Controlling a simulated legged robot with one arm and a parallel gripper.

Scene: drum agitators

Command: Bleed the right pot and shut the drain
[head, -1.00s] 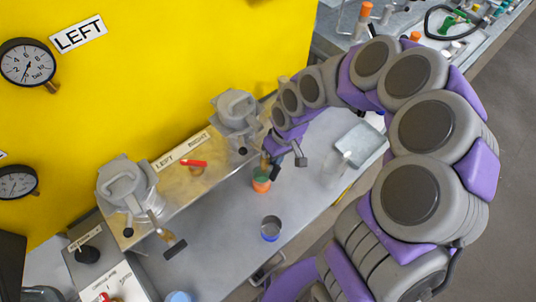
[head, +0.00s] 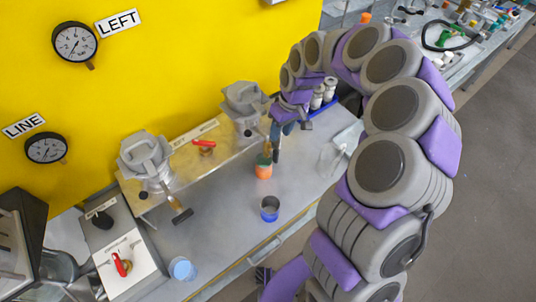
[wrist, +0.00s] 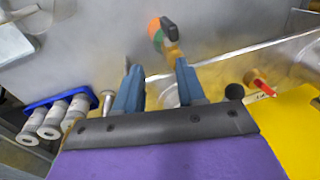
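The right pot (head: 245,108) is a grey lidded vessel on the metal shelf by the yellow panel. Below it, a brass drain valve (head: 267,147) stands over an orange and green cup (head: 264,170). In the wrist view the drain valve (wrist: 173,50) has a black-ended handle (wrist: 168,28) with the cup (wrist: 155,30) beside it. My gripper (wrist: 158,80) is open, its blue fingers apart and the valve just beyond them, nearer the right finger. In the head view my gripper (head: 280,130) is beside the right pot and partly hides the valve. I cannot tell whether it touches the handle.
The left pot (head: 148,155) has its own black drain handle (head: 180,215). A red lever (head: 204,145) sits between the pots. A metal cup (head: 270,208) and blue cup (head: 182,268) stand on the bench. Bottles in a blue rack (wrist: 60,115) are near my gripper.

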